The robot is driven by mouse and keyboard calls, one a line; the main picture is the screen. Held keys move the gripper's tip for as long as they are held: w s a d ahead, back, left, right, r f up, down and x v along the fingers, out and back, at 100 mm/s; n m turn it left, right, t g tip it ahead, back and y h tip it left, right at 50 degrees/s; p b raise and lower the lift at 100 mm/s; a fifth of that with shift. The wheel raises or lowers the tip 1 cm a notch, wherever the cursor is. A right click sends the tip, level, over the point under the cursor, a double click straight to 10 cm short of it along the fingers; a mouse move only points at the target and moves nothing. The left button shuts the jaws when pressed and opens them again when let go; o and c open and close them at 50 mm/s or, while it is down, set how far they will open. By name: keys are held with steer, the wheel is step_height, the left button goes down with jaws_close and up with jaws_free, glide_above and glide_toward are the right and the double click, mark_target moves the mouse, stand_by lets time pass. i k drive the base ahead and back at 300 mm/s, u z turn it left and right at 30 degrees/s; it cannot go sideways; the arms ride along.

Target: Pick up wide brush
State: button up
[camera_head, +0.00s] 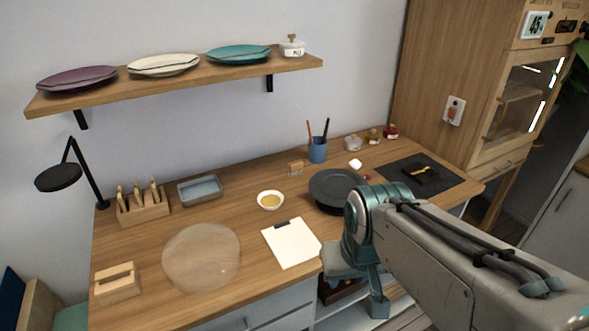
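I cannot tell for sure which thing is the wide brush. Several upright tools with pale handles, perhaps brushes (138,193), stand in a slotted wooden stand (143,212) at the left of the worktop. Two thin sticks, one reddish and one dark, stand in a blue cup (317,151) at the back; their tips are too small to make out. My gripper (376,298) is at the end of my arm, low in front of the worktop's front edge, right of the clipboard and far from the stand. Its fingers do not show clearly.
On the wooden worktop (150,242) are a round translucent disc (202,257), a clipboard (291,243), a bowl (270,200), a grey-blue tray (199,190), a dark round plate or turntable (333,190), a black mat (447,181) and a wooden block (117,283). A plate shelf (200,76) hangs above.

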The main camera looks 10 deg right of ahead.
mark_target(296, 168)
steer(key=k, duration=0.9)
steer(key=z, duration=0.9)
steer(key=i, duration=1.3)
steer(key=u, duration=0.75)
steer(key=i, duration=0.65)
steer(key=u, duration=0.8)
